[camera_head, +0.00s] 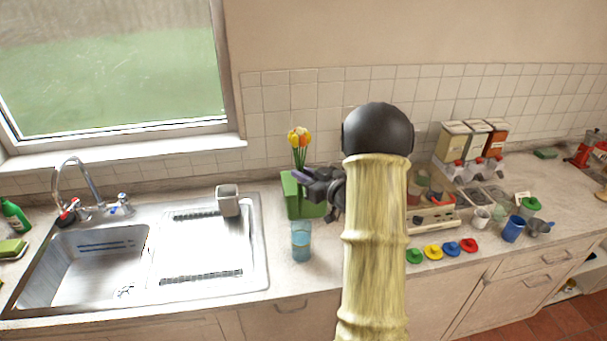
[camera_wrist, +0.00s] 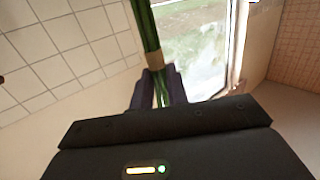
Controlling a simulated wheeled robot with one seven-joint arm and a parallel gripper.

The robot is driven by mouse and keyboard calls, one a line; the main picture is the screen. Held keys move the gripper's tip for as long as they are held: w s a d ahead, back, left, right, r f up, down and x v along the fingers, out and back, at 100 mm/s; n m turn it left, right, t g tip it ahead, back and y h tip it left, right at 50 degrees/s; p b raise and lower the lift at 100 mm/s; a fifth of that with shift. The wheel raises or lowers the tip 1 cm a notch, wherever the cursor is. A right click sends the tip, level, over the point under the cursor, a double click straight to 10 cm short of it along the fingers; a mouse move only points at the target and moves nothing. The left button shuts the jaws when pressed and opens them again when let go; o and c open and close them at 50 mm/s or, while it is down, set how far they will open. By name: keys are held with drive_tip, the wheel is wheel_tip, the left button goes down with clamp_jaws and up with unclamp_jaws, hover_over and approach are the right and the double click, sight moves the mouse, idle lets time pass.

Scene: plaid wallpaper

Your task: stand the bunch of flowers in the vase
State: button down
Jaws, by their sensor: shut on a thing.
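My gripper (camera_head: 304,178) is shut on the green stems of the bunch of flowers (camera_head: 299,138), which has yellow and orange heads and is nearly upright. In the wrist view the stems (camera_wrist: 143,22) with a tan band pass between the dark fingers (camera_wrist: 160,88); the heads are out of that view. In the head view the bunch shows in front of a green box (camera_head: 290,196), and the stem ends are hidden. A grey square vessel (camera_head: 228,203) stands on the drainer, and a blue see-through glass (camera_head: 301,243) stands on the counter. I cannot tell which vessel is the vase.
A steel sink (camera_head: 95,265) with a tap (camera_head: 84,180) is at the left. Dispensers (camera_head: 470,145), coloured lids (camera_head: 433,252) and a blue cup (camera_head: 513,229) are on the right counter. My arm hides the counter's middle. The drainer is mostly clear.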

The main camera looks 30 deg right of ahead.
drive_tip(key=f+b, duration=0.1)
drive_tip(key=b, duration=0.2)
drive_tip(key=shift+s+d+f+b, duration=0.1)
drive_tip(key=shift+f+b, duration=0.05)
drive_tip(key=shift+b, duration=0.2)
idle(0.5)
wheel_tip(320, 180, down, 16)
drive_tip(key=b, duration=1.3)
idle(0.8)
